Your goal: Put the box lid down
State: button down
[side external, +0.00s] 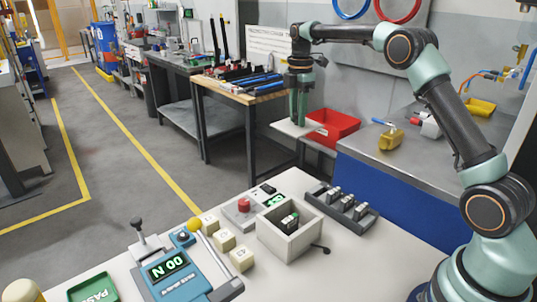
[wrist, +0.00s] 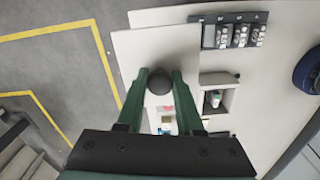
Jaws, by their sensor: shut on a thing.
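My gripper (side external: 298,122) is shut on the round dark knob (wrist: 159,82) of the box lid. The lid is a flat, pale square plate (side external: 286,128) hanging roughly level in the air, above and behind the box in the side view. In the wrist view the lid (wrist: 135,50) spreads beyond my fingers and overlaps the table's left edge. The open box (side external: 284,243) is light grey and stands on the white table, with a small dark and green item (side external: 289,221) inside. The box (wrist: 230,99) also shows right of the lid in the wrist view.
A control box with a red button (side external: 243,206) and a grey rack (side external: 341,209) stand close around the box. Pale cubes (side external: 224,240) and a blue counter device (side external: 177,272) are at its left. The near right tabletop is clear.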

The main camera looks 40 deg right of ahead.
notch_tip(320, 180, down, 20)
jog(key=shift+r, duration=0.25)
dwell(0.4)
jog(key=c, duration=0.5)
grip_release()
jog(key=shift+f, duration=0.1)
jog(key=shift+c, duration=0.2)
